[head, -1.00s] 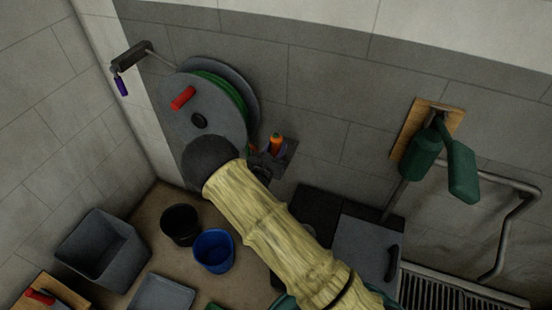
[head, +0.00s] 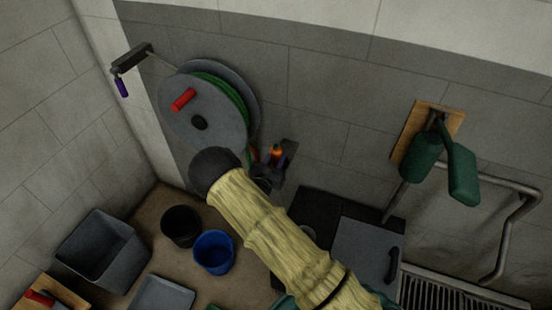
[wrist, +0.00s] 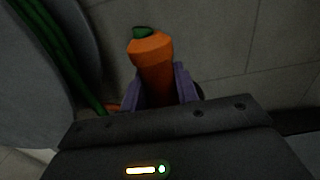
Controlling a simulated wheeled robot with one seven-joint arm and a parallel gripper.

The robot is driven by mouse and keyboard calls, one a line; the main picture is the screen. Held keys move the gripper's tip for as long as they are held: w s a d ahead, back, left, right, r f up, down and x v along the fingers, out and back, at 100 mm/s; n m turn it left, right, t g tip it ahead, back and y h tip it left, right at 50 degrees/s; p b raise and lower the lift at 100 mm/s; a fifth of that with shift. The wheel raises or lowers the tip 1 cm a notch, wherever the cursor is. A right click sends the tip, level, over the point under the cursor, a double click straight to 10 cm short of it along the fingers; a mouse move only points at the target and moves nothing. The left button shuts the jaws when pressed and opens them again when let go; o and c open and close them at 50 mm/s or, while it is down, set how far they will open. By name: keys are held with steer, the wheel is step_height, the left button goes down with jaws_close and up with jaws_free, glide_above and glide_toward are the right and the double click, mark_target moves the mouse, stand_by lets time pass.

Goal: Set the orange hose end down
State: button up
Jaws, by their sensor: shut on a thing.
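The orange hose end (wrist: 153,62) has a green tip and stands roughly upright between the purple fingers of my gripper (wrist: 158,88) in the wrist view. My gripper (head: 272,165) is shut on it. In the head view only a small part of the orange hose end (head: 277,150) shows, at a small dark shelf (head: 289,152) on the wall, beside the hose reel. My arm and gripper hide its lower part. I cannot tell whether it touches the shelf.
A grey hose reel (head: 205,118) with green hose and a red handle is on the wall to the left. Below stand a blue bucket (head: 214,252), a black bucket (head: 181,226) and a grey bin (head: 98,250). A grey box (head: 366,255) is at right.

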steer(key=shift+f, duration=0.15)
steer(key=o, duration=1.1)
steer(key=b+v, duration=0.1)
steer(key=v, duration=1.1)
